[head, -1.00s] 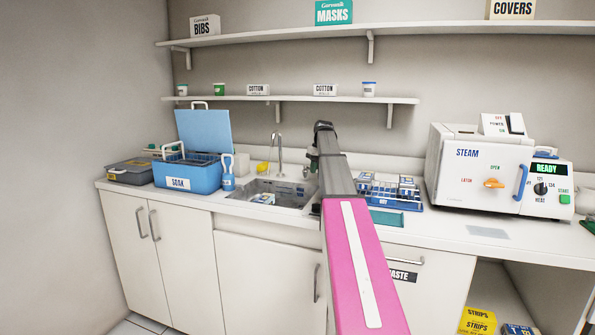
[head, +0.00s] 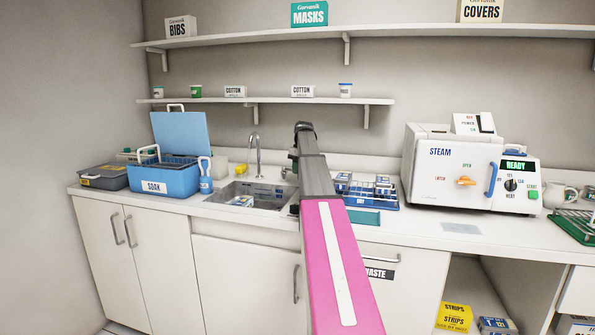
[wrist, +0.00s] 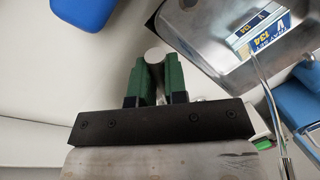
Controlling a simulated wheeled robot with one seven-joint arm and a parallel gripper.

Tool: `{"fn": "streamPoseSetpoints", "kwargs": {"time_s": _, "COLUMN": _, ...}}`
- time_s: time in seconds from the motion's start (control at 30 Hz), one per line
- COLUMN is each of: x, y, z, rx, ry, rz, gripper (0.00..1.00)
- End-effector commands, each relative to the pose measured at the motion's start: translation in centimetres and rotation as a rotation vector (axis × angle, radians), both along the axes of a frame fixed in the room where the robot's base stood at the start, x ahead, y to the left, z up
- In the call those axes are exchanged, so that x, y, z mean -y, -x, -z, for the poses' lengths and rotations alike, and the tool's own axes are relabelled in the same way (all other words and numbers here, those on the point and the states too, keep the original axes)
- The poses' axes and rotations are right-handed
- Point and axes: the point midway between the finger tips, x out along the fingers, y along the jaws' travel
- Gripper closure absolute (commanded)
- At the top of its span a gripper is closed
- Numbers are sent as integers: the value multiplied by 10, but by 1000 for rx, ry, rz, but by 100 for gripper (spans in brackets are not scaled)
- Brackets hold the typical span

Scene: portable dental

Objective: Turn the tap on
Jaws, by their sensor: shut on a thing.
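The tap's curved metal spout (head: 257,150) stands behind the sink (head: 226,194). In the wrist view the thin spout (wrist: 266,95) runs down the right side. My gripper (wrist: 154,72) has green fingers closed around a round pale knob (wrist: 154,52), which looks like the tap's handle beside the spout. In the head view my gripper (head: 293,160) is just right of the spout, mostly hidden behind my pink and grey arm. Whether water runs cannot be told.
A blue SOAK tub (head: 170,181) stands left of the sink. A blue rack (head: 365,196) with packets is to the right, and the STEAM steriliser (head: 440,165) is farther right. A shelf (head: 215,101) hangs above. A packet (head: 240,201) lies in the sink.

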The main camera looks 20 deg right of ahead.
Motion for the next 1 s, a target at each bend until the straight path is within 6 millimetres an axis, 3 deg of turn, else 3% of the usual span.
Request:
{"fn": "streamPoseSetpoints", "kwargs": {"time_s": 0.03, "x": 1, "y": -1, "z": -1, "rx": 3, "ry": 1, "rz": -4, "gripper": 77}}
{"fn": "streamPoseSetpoints", "kwargs": {"time_s": 0.1, "x": 1, "y": -1, "z": -1, "rx": 2, "ry": 1, "rz": -3, "gripper": 61}}
{"fn": "streamPoseSetpoints", "kwargs": {"time_s": 0.53, "x": 2, "y": -2, "z": -8, "rx": 2, "ry": 0, "rz": -1, "gripper": 61}}
{"fn": "streamPoseSetpoints", "kwargs": {"time_s": 1.0, "x": 14, "y": -6, "z": -70, "rx": 3, "ry": 1, "rz": -2, "gripper": 61}}
